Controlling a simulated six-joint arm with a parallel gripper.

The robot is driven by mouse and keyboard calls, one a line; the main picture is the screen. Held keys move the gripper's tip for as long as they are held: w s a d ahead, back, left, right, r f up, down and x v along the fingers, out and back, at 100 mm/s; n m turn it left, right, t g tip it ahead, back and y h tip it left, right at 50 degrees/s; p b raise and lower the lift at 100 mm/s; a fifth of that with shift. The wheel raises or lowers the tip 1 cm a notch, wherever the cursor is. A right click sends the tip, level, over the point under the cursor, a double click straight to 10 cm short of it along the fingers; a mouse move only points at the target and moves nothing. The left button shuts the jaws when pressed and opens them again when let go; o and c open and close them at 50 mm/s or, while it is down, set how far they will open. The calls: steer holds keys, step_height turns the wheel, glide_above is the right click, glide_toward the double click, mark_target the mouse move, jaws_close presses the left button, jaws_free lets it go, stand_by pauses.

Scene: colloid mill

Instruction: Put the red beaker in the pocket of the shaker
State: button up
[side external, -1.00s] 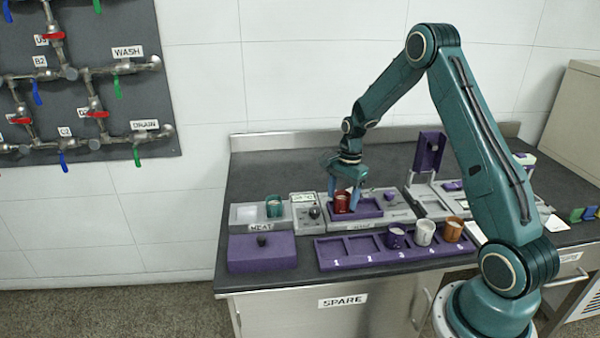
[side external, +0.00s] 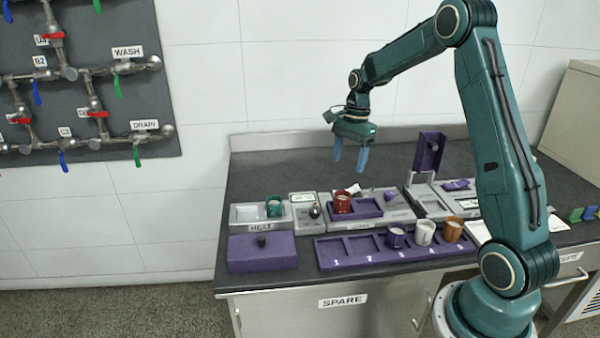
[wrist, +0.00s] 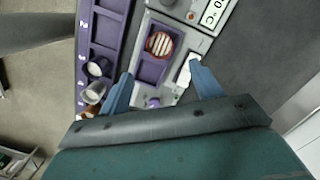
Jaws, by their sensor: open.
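The red beaker (side external: 342,202) stands upright in the left part of the purple pocket of the shaker (side external: 371,208). In the wrist view the red beaker (wrist: 160,43) shows from above, with pale stripes across its top, at one end of the purple pocket (wrist: 151,70). My gripper (side external: 350,160) is open and empty, raised well above the shaker and apart from the beaker. In the wrist view its two blue fingers (wrist: 162,88) are spread wide with nothing held between them.
A purple numbered rack (side external: 360,247) lies in front, holding purple (side external: 396,238), white (side external: 425,232) and orange (side external: 452,230) beakers. A teal beaker (side external: 274,206) sits on the grey heater unit at left. A purple upright part (side external: 430,152) stands right of the shaker. The counter behind is clear.

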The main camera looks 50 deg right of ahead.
steer(key=shift+r, duration=0.1)
stand_by(0.5)
steer(key=s+a+r+n+t+h, duration=0.1)
steer(key=s+a+r+n, duration=0.35)
steer(key=a+r, duration=0.2)
steer(key=s+a+r+n+t, duration=0.1)
steer(key=s+a+r+n, duration=0.2)
steer(key=a+r+n, duration=0.3)
steer(key=s+a+n+t, duration=0.1)
steer(key=s+a+n, duration=0.3)
steer(key=s, duration=0.4)
steer(key=s+a+r+n+t, duration=0.1)
steer(key=s+a+n+t, duration=0.1)
steer(key=s+a+n, duration=0.3)
steer(key=s+a, duration=0.1)
steer(key=s, duration=0.2)
